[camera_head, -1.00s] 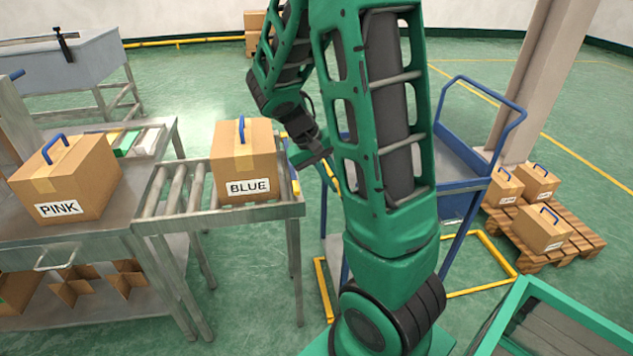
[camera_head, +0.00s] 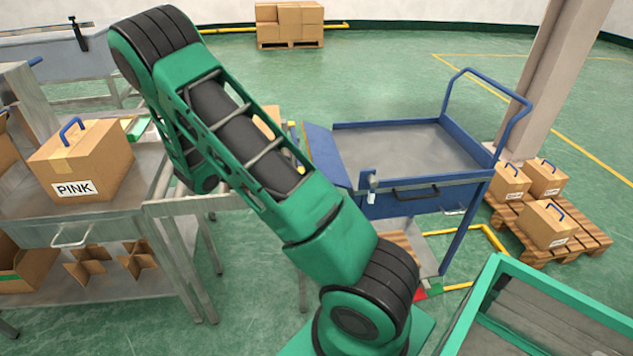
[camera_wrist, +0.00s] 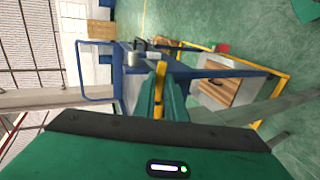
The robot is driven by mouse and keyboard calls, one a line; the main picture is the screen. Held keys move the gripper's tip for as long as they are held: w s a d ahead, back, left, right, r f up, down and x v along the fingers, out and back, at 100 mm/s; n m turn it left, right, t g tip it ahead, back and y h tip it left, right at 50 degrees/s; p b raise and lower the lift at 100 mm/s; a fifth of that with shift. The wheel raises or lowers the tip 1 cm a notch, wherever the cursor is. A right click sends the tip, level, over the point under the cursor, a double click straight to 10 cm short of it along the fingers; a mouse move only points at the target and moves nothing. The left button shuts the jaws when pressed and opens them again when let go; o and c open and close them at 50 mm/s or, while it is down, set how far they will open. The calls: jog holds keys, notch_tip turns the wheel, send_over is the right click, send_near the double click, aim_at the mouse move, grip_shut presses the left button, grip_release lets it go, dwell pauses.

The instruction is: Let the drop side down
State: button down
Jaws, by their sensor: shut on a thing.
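The blue cart (camera_head: 415,200) stands right of my arm in the head view. Its drop side, a blue panel (camera_head: 328,158), leans outward on the cart's left side, at an angle to the grey deck (camera_head: 410,147). A small pale latch-like fitting (camera_head: 371,185) sits at the cart's near left corner. In the wrist view my gripper (camera_wrist: 163,88) is shut with a narrow yellow piece between its green fingers, against the blue cart edge (camera_wrist: 130,88). It appears to hold the drop side, though the exact grip is unclear. My arm hides the gripper in the head view.
A PINK carton (camera_head: 85,160) stands on the steel table at left. A roller stand (camera_head: 205,203) is mostly behind my arm. Cartons on a pallet (camera_head: 570,243) and a pillar (camera_head: 555,75) stand right. A green-framed bin (camera_head: 495,290) is near right.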

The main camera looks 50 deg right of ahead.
jog(key=shift+w+a+f+g+h, duration=0.1)
jog(key=shift+a+f+h, duration=0.05)
jog(key=shift+f, duration=0.35)
jog(key=shift+w+a+f+g+h, duration=0.1)
jog(key=shift+w+a+f+h, duration=0.1)
jog(key=shift+f, duration=0.35)
jog(key=shift+w+a+f+g+h, duration=0.1)
jog(key=shift+f+h, duration=0.05)
jog(key=shift+f, duration=0.35)
jog(key=shift+s, duration=0.1)
jog(key=c, duration=1.8)
grip_release()
jog(key=v, duration=1.1)
